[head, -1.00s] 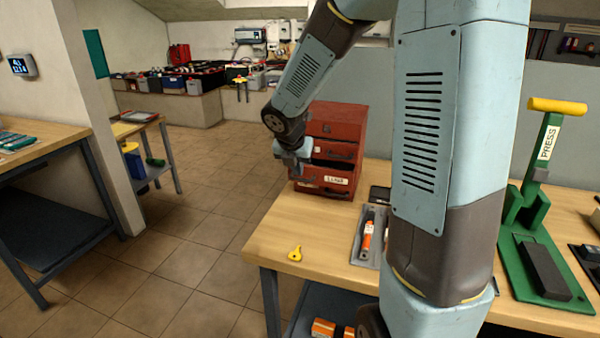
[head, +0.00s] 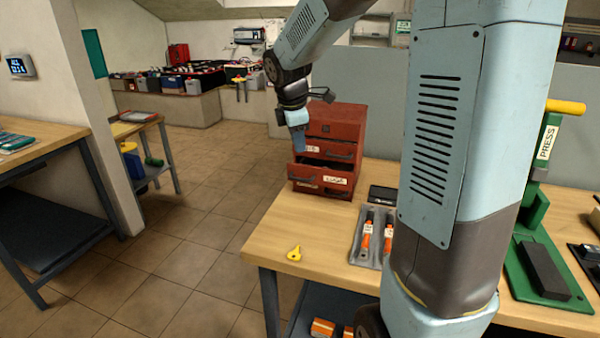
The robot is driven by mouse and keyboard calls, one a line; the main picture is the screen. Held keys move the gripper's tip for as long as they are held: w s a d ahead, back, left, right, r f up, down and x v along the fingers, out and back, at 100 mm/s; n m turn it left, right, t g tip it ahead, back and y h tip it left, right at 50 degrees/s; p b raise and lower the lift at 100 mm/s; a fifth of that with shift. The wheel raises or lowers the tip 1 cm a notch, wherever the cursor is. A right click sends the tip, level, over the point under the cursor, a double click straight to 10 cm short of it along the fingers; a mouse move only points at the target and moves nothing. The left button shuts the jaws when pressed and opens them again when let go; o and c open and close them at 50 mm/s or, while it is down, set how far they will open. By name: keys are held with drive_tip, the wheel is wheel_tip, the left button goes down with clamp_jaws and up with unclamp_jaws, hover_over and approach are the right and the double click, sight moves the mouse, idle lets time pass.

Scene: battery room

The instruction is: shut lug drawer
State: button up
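The red drawer cabinet (head: 338,122) stands at the back left of the wooden workbench. Its bottom drawer, the labelled lug drawer (head: 322,183), sticks out a little from the front, with a dark gap above it. The drawer above (head: 338,150) has a dark handle and a label partly hidden by my gripper. My gripper (head: 299,150) points down in front of the cabinet's left side, above the lug drawer. Its fingers are seen edge-on and small, so I cannot tell whether they are open or shut.
A grey tray (head: 357,250) with orange-handled tools lies on the workbench (head: 300,225), beside a dark flat box (head: 383,194). A yellow key-like tag (head: 294,253) lies near the front left edge. A green press (head: 535,220) stands at right.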

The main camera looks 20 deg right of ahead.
sight(301, 172)
drive_tip(key=w+f+m, duration=0.1)
drive_tip(key=f+m, duration=0.1)
drive_tip(key=f, duration=0.2)
drive_tip(key=d+f+m, duration=0.1)
drive_tip(key=f+m, duration=0.1)
drive_tip(key=f, duration=0.1)
drive_tip(key=w+f+m, duration=0.1)
drive_tip(key=f+m, duration=0.1)
drive_tip(key=f, duration=0.2)
drive_tip(key=shift+w+d+f+g+y, duration=0.3)
drive_tip(key=shift+f+g+y, duration=0.05)
drive_tip(key=shift+g+y, duration=0.05)
clamp_jaws()
idle(1.5)
